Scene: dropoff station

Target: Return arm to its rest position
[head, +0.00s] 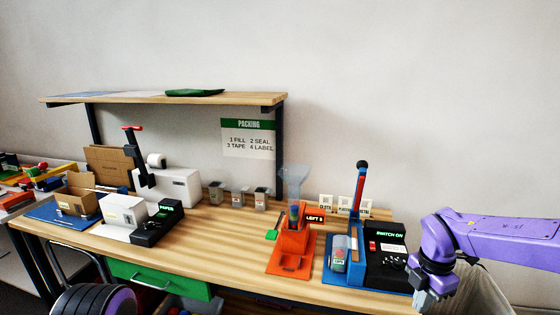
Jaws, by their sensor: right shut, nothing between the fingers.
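My right arm comes in from the right, purple, and its grey gripper (430,300) points down at the lower right, by the front right corner of the table (215,245). The gripper is shut and empty, just right of and in front of the black box labelled "SWITCH ON" (390,236). Whether it touches the table edge I cannot tell. My left gripper is not in view.
An orange stand (290,262) with a clear funnel and a blue press (357,240) with a raised lever stand near the front edge. A shelf (240,99) spans the back left. Cardboard boxes and a white machine (178,187) stand at left. The middle table is clear.

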